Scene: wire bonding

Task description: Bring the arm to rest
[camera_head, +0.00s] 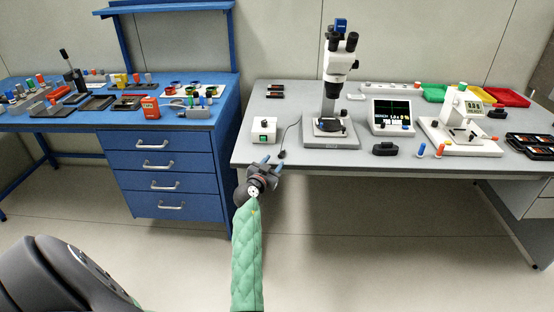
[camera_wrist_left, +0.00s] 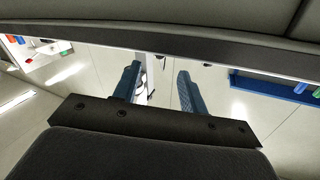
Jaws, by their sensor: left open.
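My left gripper (camera_head: 268,163) is in front of the near-left corner of the grey bench in the head view, at the end of my green-sleeved arm. Its two blue fingers point away from me and stand apart. In the left wrist view the gripper (camera_wrist_left: 158,84) shows a clear gap between the fingers, with nothing held. I cannot tell from the head view whether it touches the bench edge. My right gripper is not in view.
A blue workbench (camera_head: 170,140) with drawers stands left. The floor between them is clear.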

